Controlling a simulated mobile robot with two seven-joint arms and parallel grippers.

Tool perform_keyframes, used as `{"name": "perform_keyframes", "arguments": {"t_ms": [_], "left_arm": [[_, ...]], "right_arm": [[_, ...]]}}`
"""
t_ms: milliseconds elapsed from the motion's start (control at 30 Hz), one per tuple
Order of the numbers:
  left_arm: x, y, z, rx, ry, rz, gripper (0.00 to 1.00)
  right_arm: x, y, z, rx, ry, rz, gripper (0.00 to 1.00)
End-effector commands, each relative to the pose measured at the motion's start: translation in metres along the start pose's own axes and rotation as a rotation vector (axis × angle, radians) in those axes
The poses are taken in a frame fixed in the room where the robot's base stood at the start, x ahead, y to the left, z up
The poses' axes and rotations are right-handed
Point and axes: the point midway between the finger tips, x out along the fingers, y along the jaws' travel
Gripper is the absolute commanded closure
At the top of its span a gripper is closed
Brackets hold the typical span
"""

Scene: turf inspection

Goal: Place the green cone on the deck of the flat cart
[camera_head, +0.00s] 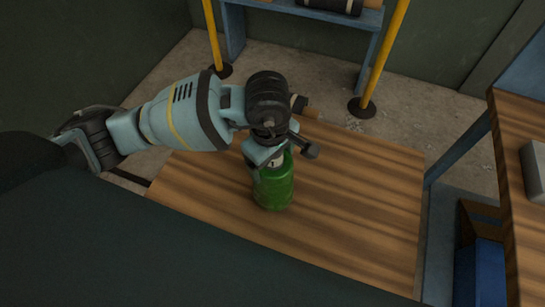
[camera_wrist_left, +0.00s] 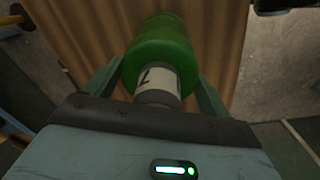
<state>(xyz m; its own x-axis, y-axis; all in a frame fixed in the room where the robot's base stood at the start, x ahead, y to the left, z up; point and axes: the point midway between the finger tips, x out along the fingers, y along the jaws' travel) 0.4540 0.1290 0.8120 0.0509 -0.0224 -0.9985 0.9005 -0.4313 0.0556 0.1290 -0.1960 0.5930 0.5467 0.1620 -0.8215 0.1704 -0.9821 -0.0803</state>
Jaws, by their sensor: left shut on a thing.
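The green object (camera_head: 273,187) looks like a rounded cylinder or bottle with a narrow neck and a white band, not a plain cone. My left gripper (camera_head: 270,160) is shut on its neck from above. In the left wrist view the green body (camera_wrist_left: 160,45) lies beyond the fingers (camera_wrist_left: 157,78), which flank the white-banded neck. The object is upright over the middle of a wooden plank surface (camera_head: 365,195), which appears to be the flat cart's deck. I cannot tell whether its base touches the wood. My right gripper is not in view.
Yellow posts (camera_head: 386,55) on dark round bases stand behind the wooden surface. A blue-framed shelf (camera_head: 235,30) is at the back. A wooden-topped bench (camera_head: 510,130) with a grey box (camera_head: 535,170) is at the right. Bare wood lies right of the green object.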

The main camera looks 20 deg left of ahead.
Motion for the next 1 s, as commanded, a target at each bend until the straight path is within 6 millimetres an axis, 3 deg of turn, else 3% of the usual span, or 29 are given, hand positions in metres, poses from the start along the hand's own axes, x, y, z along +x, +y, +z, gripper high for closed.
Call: {"name": "perform_keyframes", "arguments": {"t_ms": [300,333,433,767,1000], "left_arm": [[0.003,0.000,0.000,0.001,-0.001,0.002,0.86],[0.003,0.000,0.000,0.001,-0.001,-0.001,0.14],[0.002,0.000,0.000,0.001,-0.001,-0.001,0.01],[-0.003,0.001,0.000,0.000,0.000,0.002,0.00],[-0.040,0.001,0.000,0.001,0.001,0.005,0.00]], "right_arm": [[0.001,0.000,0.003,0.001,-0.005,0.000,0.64],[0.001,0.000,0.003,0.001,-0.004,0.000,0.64],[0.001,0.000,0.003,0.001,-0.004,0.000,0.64],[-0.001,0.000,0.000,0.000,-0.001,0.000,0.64],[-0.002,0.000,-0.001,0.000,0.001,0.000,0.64]]}}
